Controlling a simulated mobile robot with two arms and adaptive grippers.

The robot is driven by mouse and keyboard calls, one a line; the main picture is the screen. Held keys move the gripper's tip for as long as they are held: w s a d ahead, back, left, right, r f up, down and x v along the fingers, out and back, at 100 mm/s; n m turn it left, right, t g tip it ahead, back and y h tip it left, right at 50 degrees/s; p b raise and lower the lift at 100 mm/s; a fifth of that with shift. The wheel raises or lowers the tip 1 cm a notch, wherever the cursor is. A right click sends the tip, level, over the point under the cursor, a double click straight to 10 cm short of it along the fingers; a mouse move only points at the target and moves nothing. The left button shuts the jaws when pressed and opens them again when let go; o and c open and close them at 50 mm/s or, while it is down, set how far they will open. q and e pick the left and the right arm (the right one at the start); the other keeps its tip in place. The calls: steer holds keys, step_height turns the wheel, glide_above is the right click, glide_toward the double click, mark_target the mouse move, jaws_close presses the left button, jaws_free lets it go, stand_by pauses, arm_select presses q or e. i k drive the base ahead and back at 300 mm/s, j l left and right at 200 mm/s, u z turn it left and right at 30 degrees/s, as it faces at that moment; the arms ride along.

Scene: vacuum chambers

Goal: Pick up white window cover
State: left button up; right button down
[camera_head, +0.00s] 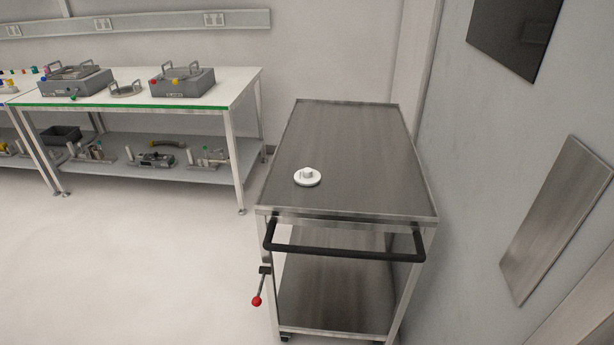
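A small white round piece with a raised knob in its middle (307,177), which looks like the white window cover, lies flat on the top of a grey metal cart (345,135). It sits left of the middle of the cart top, toward the handle end, with nothing touching it from above. Neither of my grippers shows in the head view.
The cart has a black handle (345,254) at its near end and a red-knobbed lever (258,298). A white workbench (235,84) with grey devices and a lower shelf of parts stands at left. A wall closes the right side. The floor (150,260) in front is free.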

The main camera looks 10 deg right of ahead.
mark_target(307, 178)
steer(key=i+j+z, duration=0.5)
steer(key=i+j, duration=0.15)
steer(key=j, duration=0.25)
